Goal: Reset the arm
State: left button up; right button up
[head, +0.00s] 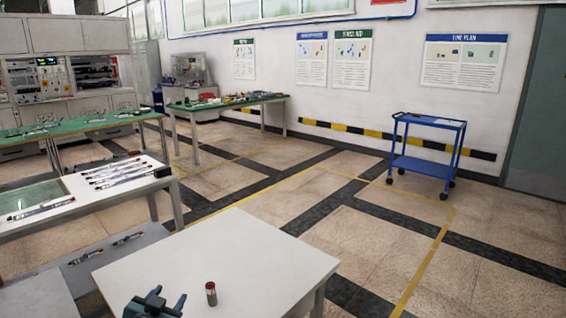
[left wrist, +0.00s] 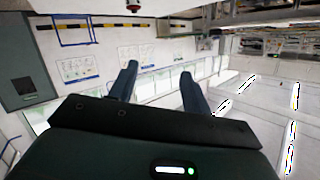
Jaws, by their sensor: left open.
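My left gripper (head: 167,299) shows at the bottom of the head view, over the left front part of a white table (head: 240,250). In the left wrist view its two fingers (left wrist: 158,71) stand apart with nothing between them. A small dark cylinder with a red band (head: 211,293) stands upright on the white table, just right of the gripper and apart from it. Most of my left arm is out of the head view. My right gripper is not in view.
A bench with several pen-like tools (head: 122,172) stands at the left. Green-topped tables (head: 110,121) are behind it. A blue cart (head: 425,165) stands near the back wall at right. The floor between the white table and the cart is clear.

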pick_arm(q)
jog(key=s+d+f+g+h, duration=0.1)
jog(key=s+d+f, duration=0.2)
jog(key=s, duration=0.6)
jog(key=s+d+f+g+h, duration=0.1)
jog(key=s+d+f, duration=0.3)
jog(key=s, duration=0.6)
jog(key=s+d+f+g, duration=0.2)
jog(key=s+d+f, duration=0.2)
jog(key=s, duration=0.6)
jog(key=shift+d+f+n+h, duration=0.2)
jog(key=shift+d+n+h, duration=0.2)
jog(key=shift+d, duration=0.5)
jog(key=shift+c, duration=0.6)
